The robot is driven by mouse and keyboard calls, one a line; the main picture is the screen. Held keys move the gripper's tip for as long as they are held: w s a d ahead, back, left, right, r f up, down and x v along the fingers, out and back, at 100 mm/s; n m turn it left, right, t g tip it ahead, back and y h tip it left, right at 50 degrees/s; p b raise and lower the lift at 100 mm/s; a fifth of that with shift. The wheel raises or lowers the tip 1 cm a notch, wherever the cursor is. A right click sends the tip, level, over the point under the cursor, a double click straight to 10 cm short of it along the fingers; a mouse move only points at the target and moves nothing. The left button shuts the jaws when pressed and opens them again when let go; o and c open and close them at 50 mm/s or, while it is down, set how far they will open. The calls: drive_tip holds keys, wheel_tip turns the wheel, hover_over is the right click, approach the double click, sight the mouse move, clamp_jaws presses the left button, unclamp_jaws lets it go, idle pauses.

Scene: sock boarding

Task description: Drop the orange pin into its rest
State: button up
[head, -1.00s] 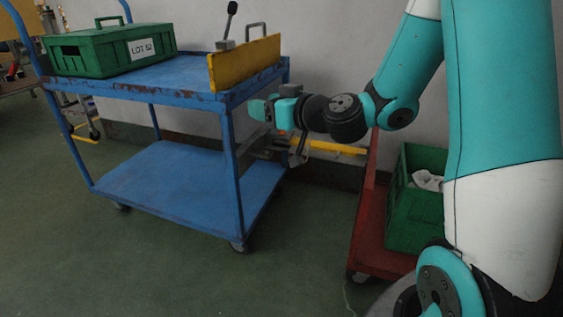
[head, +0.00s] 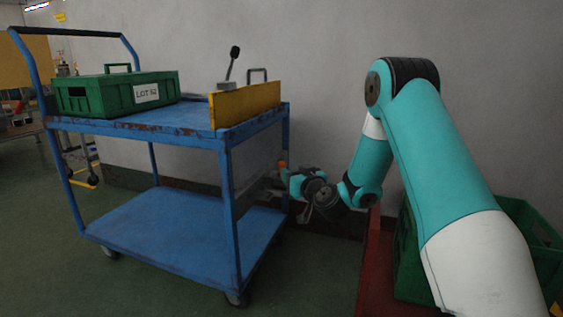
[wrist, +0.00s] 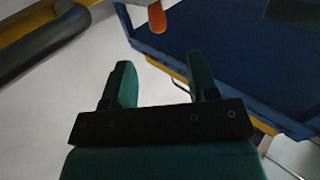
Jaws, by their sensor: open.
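The orange pin (wrist: 157,18) shows at the top of the wrist view as a rounded orange piece, beyond my fingertips and apart from them. Its upper end meets a grey metal part at the picture's edge. In the head view a small orange spot (head: 283,164), likely the pin, shows beside the cart's right end, just above my gripper (head: 286,177). In the wrist view my gripper (wrist: 162,70) is open, its two green fingers spread with nothing between them. I cannot make out the pin's rest.
The blue cart (head: 165,234) stands left of my arm. Its top carries a green LOT 52 box (head: 92,97), a yellow plate (head: 245,105) and a black-knobbed lever (head: 233,62). A red base (head: 378,265) with a green crate (head: 410,250) is at the right. A wall is behind.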

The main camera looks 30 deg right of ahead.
sight(283, 163)
drive_tip(key=w, duration=0.4)
drive_tip(key=shift+d+f+p, duration=0.1)
drive_tip(key=shift+d+p, duration=0.1)
drive_tip(key=shift+p, duration=0.1)
drive_tip(key=w, duration=0.2)
drive_tip(key=w+b, duration=0.1)
drive_tip(key=w, duration=0.1)
drive_tip(key=shift+w+d+f, duration=0.1)
drive_tip(key=shift+d, duration=0.25)
drive_tip(key=shift+c, duration=0.3)
clamp_jaws()
